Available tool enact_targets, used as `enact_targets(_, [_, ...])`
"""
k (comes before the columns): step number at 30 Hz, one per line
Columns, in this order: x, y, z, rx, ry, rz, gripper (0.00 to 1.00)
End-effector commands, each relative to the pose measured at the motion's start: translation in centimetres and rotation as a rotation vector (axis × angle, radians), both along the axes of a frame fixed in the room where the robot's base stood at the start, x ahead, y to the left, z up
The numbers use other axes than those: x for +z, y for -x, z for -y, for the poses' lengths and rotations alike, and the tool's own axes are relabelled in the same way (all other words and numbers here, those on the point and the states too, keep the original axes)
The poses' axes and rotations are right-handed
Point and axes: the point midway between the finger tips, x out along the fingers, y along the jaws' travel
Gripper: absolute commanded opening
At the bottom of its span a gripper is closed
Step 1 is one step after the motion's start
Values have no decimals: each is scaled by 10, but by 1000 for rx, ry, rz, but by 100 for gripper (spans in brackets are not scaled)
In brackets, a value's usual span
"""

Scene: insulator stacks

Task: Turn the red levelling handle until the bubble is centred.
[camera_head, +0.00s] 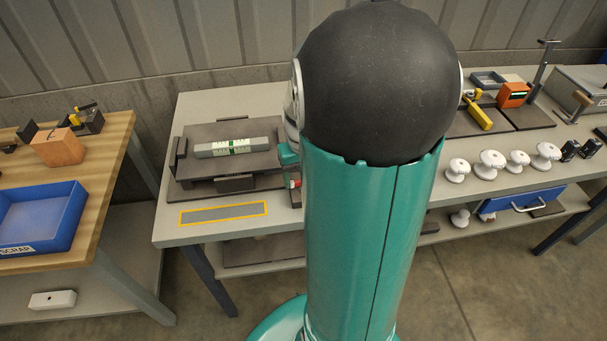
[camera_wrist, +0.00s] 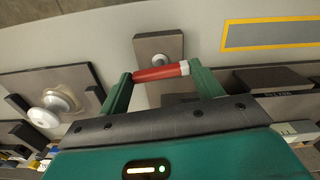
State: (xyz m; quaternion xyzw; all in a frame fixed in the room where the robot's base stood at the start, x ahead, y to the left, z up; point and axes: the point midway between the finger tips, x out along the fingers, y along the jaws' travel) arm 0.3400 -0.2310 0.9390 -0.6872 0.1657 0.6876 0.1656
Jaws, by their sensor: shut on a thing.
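The red levelling handle (camera_wrist: 158,74) lies across the gap between the two green fingers of my gripper (camera_wrist: 161,76) in the wrist view, and the gripper is shut on it. A small red part of the handle (camera_head: 293,184) shows beside my arm in the head view. The grey spirit level (camera_head: 215,149) rests on the dark levelling plate (camera_head: 200,166). Its green vial (camera_head: 239,146) is near its middle, but the bubble is too small to read. My arm hides much of the area right of the plate.
A yellow-bordered grey strip (camera_head: 224,213) lies on the bench in front of the plate. White insulators (camera_head: 490,164) stand on the right side of the bench. A blue scrap tray (camera_head: 40,215) is on the wooden table at left. A white insulator on a dark stand (camera_wrist: 46,116) is left in the wrist view.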

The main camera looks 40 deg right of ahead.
Motion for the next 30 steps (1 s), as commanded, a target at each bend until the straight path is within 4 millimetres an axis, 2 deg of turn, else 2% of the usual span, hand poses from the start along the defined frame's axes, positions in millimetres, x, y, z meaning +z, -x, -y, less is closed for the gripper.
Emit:
enact_targets(9, [1, 0, 0, 148, 1, 2, 43])
enact_targets(25, [1, -1, 0, 180, 1, 2, 43])
enact_targets(26, [1, -1, 0, 180, 1, 2, 67])
enact_targets(29, [1, 0, 0, 180, 1, 2, 87])
enact_targets(30, [1, 0, 0, 180, 1, 2, 87])
